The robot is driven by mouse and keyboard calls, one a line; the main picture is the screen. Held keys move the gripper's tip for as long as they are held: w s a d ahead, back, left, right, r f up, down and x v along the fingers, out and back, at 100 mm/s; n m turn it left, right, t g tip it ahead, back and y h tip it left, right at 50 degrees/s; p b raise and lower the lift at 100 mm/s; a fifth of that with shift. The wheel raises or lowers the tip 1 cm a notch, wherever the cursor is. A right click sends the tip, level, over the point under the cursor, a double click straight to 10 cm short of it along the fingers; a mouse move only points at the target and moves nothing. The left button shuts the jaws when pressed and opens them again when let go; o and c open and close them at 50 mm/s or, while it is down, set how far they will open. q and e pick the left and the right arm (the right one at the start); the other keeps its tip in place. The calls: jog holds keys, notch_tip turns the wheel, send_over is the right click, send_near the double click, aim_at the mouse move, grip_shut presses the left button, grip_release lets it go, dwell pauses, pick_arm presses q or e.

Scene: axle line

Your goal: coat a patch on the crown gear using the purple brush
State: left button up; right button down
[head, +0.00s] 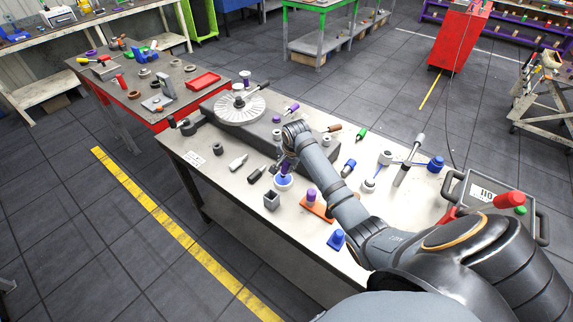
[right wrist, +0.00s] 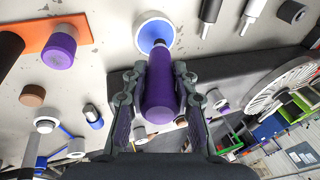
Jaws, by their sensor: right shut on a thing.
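The purple brush (right wrist: 160,88) is in my right gripper (right wrist: 160,100), which is shut on its handle. In the right wrist view the brush's far end lies over the blue inside of a white pot (right wrist: 155,18); I cannot tell whether it touches the blue. In the head view my right gripper (head: 288,160) is just above this pot (head: 283,184), near the bench's front edge. The crown gear (head: 232,112) is a pale ribbed disc lying at the far left of the bench; part of it shows in the right wrist view (right wrist: 278,92). My left gripper is not in view.
A long dark block (head: 312,158) lies behind my gripper. Several tools lie on the right. Bare bench (head: 222,179) shows at front left.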

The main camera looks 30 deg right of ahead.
jog(key=shift+f, duration=0.75)
dwell(1.9)
jog(key=shift+r, duration=3.55)
